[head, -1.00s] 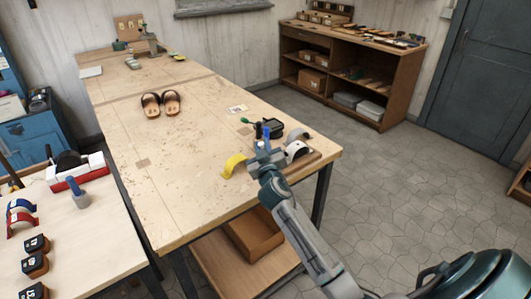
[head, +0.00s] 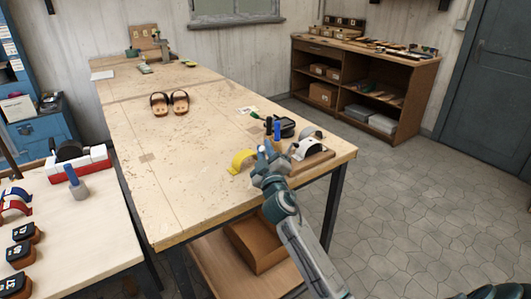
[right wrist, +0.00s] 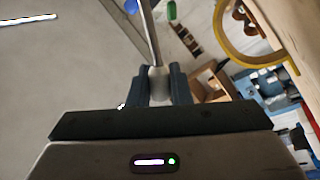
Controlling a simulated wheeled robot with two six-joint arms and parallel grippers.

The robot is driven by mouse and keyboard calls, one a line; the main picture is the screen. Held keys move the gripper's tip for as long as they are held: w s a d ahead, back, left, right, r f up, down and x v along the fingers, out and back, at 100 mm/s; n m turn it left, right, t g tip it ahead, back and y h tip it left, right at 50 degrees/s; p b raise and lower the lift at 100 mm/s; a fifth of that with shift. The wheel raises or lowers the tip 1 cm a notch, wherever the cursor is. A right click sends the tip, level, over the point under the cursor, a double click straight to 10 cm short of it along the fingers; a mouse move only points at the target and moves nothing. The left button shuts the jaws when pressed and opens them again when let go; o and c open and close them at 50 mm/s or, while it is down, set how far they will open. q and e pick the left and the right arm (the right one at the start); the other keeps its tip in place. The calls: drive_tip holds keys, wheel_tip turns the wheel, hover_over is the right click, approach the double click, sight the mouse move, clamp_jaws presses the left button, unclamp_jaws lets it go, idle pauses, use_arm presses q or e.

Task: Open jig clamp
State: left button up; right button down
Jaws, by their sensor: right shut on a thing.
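The jig (head: 313,158) stands on a wooden base at the near right corner of the workbench and carries a pale curved form. My right gripper (head: 266,161) is at the jig's left side. In the right wrist view its fingers (right wrist: 165,85) are shut on a thin metal rod (right wrist: 152,35), which appears to be the clamp lever. A blue end of the rod (right wrist: 131,4) shows at the top edge of that view. The clamp's pivot is hidden. My left gripper is out of view.
A yellow curved strap (head: 242,160) lies close left of my right gripper. A dark object (head: 285,127) sits behind the jig. Sandals (head: 169,103) stand farther back on the workbench (head: 190,180). The bench's middle is clear.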

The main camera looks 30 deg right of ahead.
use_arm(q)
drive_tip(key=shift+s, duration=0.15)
use_arm(e)
drive_tip(key=shift+f, duration=0.15)
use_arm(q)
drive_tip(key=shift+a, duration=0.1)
use_arm(e)
drive_tip(key=c, duration=1.4)
unclamp_jaws()
drive_tip(key=shift+a, duration=0.1)
drive_tip(key=shift+o, duration=0.2)
drive_tip(key=shift+s, duration=0.1)
